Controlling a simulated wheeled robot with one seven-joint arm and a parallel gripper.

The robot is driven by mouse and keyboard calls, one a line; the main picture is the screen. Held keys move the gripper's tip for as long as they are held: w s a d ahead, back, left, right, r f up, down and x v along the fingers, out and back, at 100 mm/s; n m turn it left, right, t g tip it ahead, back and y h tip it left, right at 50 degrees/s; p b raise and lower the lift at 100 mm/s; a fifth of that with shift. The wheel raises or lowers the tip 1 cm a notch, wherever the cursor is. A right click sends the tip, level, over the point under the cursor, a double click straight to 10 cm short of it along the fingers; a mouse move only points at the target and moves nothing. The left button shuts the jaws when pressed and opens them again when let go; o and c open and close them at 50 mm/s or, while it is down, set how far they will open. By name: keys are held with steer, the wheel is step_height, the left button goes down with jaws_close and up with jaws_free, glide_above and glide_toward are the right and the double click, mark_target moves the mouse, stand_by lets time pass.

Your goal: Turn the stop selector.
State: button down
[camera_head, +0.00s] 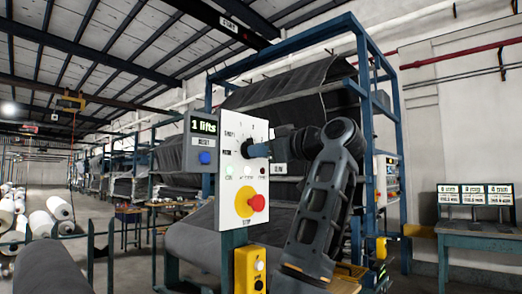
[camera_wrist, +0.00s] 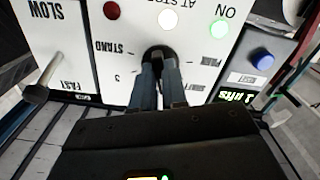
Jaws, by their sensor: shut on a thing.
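The stop selector is a black round knob (camera_head: 245,149) on the upper part of a white control panel (camera_head: 229,205). Position marks are printed around it. In the wrist view the knob (camera_wrist: 159,54) sits between my two fingers, largely covered by them, so its pointing direction is hard to tell. My gripper (camera_head: 252,150) reaches the panel from the right. In the wrist view my gripper (camera_wrist: 160,75) is shut on the knob, one finger on each side.
Below the selector are a lit green lamp (camera_wrist: 219,29), a lit white lamp (camera_wrist: 168,19) and a red push button (camera_head: 257,203) on yellow. A blue button (camera_head: 205,158) sits under a display (camera_head: 203,126) reading "1 lifts". A lever (camera_wrist: 35,94) stands beside the SLOW and FAST labels.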

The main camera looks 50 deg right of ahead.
steer(key=shift+m, duration=0.3)
steer(key=shift+m+p, duration=3.8)
steer(key=shift+m, duration=3.6)
steer(key=c, duration=1.2)
jaws_free()
steer(key=shift+o, duration=0.2)
steer(key=s+b, duration=0.1)
steer(key=s, duration=0.6)
steer(key=shift+s+b, duration=0.3)
steer(key=shift+s, duration=0.1)
